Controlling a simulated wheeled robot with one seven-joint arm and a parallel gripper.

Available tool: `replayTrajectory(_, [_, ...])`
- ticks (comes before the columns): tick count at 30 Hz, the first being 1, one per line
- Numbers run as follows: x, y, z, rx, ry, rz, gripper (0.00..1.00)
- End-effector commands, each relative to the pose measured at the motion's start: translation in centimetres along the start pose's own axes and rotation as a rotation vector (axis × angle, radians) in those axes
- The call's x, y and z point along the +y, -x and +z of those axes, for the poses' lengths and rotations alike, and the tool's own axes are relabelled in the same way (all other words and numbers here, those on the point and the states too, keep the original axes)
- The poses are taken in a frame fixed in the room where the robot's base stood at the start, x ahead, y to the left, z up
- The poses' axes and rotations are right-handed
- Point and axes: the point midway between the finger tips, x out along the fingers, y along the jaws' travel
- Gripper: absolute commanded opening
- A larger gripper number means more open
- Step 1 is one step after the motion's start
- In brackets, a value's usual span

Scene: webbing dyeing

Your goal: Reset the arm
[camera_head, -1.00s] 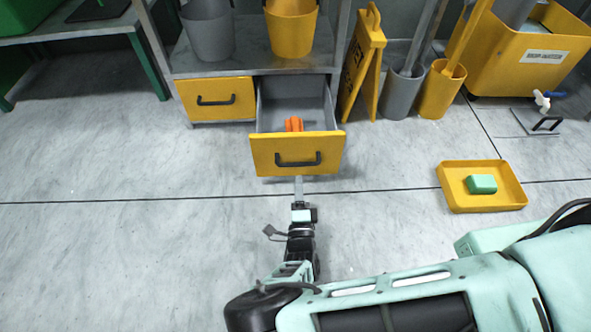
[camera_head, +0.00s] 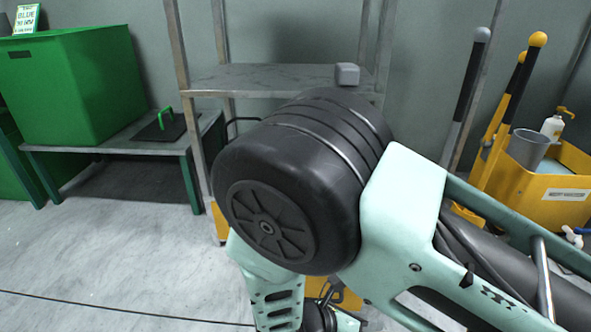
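My arm fills the middle and right of the head view. Its large black joint is close to the camera, and a mint link runs down from it to the bottom edge. My gripper is not in view; the lower part of the arm is cut off by the picture's bottom edge. Behind the joint stands a metal shelf unit (camera_head: 215,80) with a small grey block (camera_head: 347,74) on its upper shelf. The arm hides most of the lower unit.
At left, a green bin (camera_head: 70,85) and a dark plate with a green handle (camera_head: 160,128) are on a low table (camera_head: 110,147). At right are mop handles and a yellow tub (camera_head: 548,207) with a grey bucket (camera_head: 529,150).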

Motion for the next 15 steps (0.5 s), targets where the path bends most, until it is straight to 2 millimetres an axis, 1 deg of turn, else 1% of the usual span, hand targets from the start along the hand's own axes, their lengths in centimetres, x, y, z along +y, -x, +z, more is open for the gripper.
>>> replayTrajectory(1, [-1.5, 1.4, 1.2, 0.091, -0.089, -0.009, 0.3])
replayTrajectory(5, [-5.0, 4.6, 3.0, 0.305, -0.318, -0.045, 0.3])
replayTrajectory(9, [-8.7, 8.1, 5.2, 0.514, -0.566, -0.094, 0.3])
replayTrajectory(15, [-13.9, 12.7, 8.5, 0.776, -0.919, -0.176, 0.3])
